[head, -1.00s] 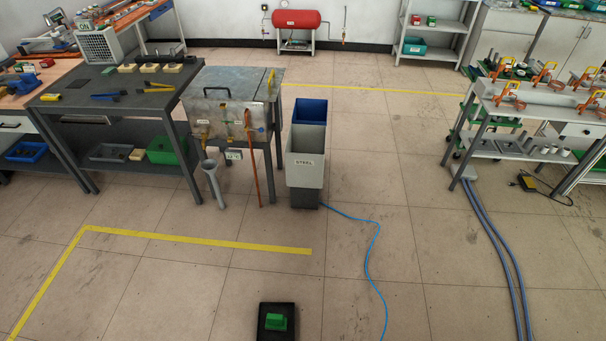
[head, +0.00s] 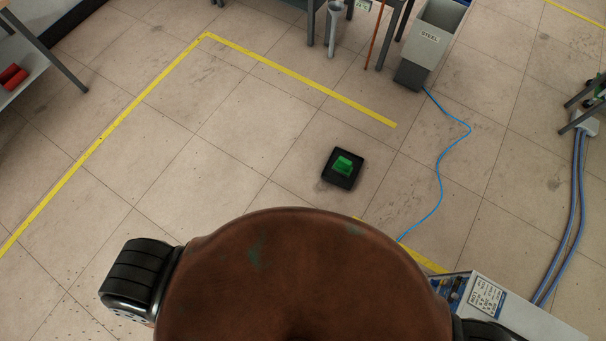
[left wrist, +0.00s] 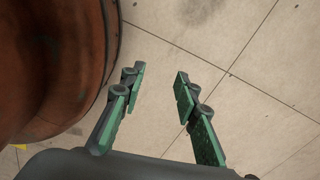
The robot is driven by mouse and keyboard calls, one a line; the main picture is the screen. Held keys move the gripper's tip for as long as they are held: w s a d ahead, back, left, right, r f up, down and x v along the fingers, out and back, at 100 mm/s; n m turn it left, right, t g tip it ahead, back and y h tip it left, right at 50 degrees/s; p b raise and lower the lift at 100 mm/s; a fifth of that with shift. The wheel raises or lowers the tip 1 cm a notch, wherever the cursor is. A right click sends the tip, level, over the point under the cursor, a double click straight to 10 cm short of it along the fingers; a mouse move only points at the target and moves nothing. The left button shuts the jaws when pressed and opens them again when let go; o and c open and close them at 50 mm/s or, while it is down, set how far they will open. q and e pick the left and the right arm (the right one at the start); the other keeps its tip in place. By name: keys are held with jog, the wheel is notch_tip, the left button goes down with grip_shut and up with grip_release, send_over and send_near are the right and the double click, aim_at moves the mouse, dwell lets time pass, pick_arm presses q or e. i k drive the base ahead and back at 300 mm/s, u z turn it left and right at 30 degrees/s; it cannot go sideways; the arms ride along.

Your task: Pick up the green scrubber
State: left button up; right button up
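The green scrubber (head: 344,164) lies on a black square tray (head: 330,178) on the tiled floor, near the middle of the head view. My left gripper (left wrist: 157,82) shows in the left wrist view with its two green-padded fingers spread apart. It is open and empty above bare floor, beside my reddish-brown base. The scrubber does not show in the left wrist view. Neither gripper shows in the head view, and my right gripper is not seen at all.
Floor around the tray is clear. A blue cable (head: 439,190) runs along the floor to its right. A bin marked STEEL (head: 430,40) stands at the upper right. A boxed unit with a label (head: 488,298) is at the lower right. Yellow tape (head: 300,80) marks the floor.

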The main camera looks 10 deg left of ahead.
aim_at(343, 165)
jog(key=u, duration=0.4)
jog(key=k, duration=0.6)
jog(key=z, duration=0.2)
jog(key=i, duration=0.7)
jog(key=z, duration=0.5)
jog(key=i, duration=0.9)
jog(key=z, duration=0.25)
